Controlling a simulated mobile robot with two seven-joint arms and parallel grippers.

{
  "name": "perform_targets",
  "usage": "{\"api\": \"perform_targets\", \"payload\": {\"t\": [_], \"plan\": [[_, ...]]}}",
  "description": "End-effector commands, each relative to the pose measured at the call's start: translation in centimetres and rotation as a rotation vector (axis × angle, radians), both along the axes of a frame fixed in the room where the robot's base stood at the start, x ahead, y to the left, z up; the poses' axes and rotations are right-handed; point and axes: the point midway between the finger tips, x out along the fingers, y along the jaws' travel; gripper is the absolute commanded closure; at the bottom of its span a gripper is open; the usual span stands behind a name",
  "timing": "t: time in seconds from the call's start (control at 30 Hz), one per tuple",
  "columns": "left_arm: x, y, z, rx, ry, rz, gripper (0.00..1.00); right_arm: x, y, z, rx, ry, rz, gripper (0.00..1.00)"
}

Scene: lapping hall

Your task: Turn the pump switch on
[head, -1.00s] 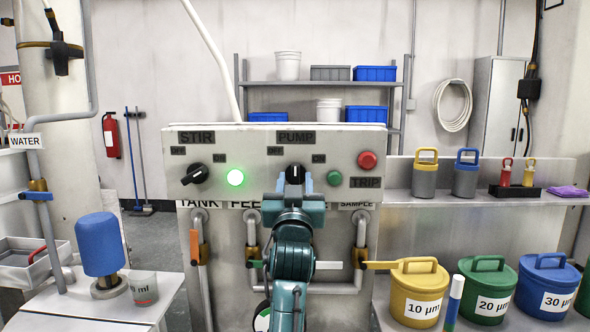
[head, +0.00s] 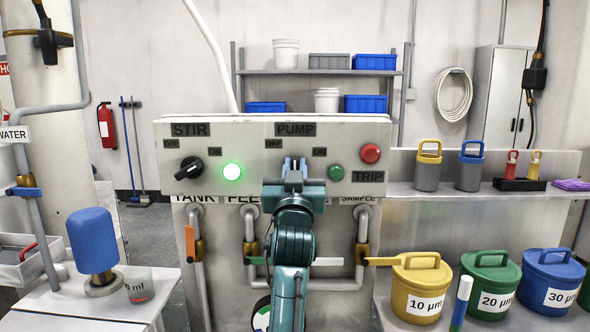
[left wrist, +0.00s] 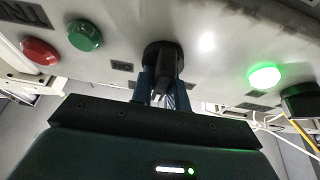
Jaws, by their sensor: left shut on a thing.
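The pump switch is a black rotary knob (left wrist: 163,62) on the control panel (head: 235,150), below the PUMP label (head: 296,130). In the head view my left gripper (head: 294,166) covers most of it. The left gripper's fingers (left wrist: 162,92) are shut on the knob from both sides in the left wrist view. The knob's grip looks roughly upright there, between the OFF and ON marks; its exact angle is hard to tell. My right gripper is in neither view.
Left on the panel are the STIR knob (head: 190,168) and a lit green lamp (head: 232,171). Right of my gripper are an unlit green button (head: 336,172) and a red TRIP button (head: 370,154). Pipes with valve handles (head: 190,243) run below the panel.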

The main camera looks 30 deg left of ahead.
Motion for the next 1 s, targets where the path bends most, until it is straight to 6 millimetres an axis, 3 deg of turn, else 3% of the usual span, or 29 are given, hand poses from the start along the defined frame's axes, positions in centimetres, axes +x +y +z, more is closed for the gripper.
{"api": "perform_targets", "payload": {"t": [0.1, 0.57, 1.0], "plan": [[0.0, 0.0, 0.0, 0.0, 0.0, 0.0, 1.0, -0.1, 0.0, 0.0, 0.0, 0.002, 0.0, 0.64], [0.0, 0.0, 0.3, 0.065, 0.041, 0.0, 1.0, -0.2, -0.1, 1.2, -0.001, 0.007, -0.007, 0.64], [0.1, -0.1, 0.6, 0.376, 0.231, 0.0, 1.0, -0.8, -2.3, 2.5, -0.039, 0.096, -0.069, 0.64]]}}
